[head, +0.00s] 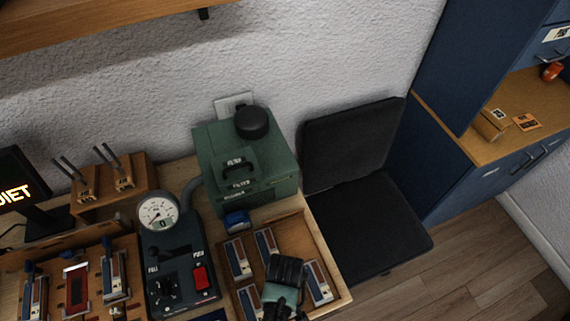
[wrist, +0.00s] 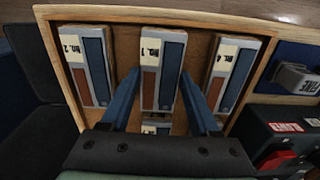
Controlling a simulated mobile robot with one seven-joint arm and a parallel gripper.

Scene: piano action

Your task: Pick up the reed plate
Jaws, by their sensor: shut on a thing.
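Several reed plates, metal-grey blocks with a brown and a blue strip and a paper label, lie in a wooden tray (head: 329,251). In the wrist view, my gripper's (wrist: 160,78) two blue fingers are shut on the sides of the middle reed plate (wrist: 162,70). Its label is partly legible, its number unclear. It appears in line with its neighbours; I cannot tell whether it is clear of the tray floor. A reed plate labelled No. 2 (wrist: 88,65) is on its left and one labelled No. 4 (wrist: 232,72) on its right. In the head view my gripper (head: 284,290) hides the held plate.
Another reed plate (wrist: 157,128) lies partly hidden under my gripper. A dark gauge device (head: 177,265) with a red switch stands left of the tray. A green box (head: 245,165) stands behind it, a black chair (head: 368,225) to the right. Wooden holders stand at far left.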

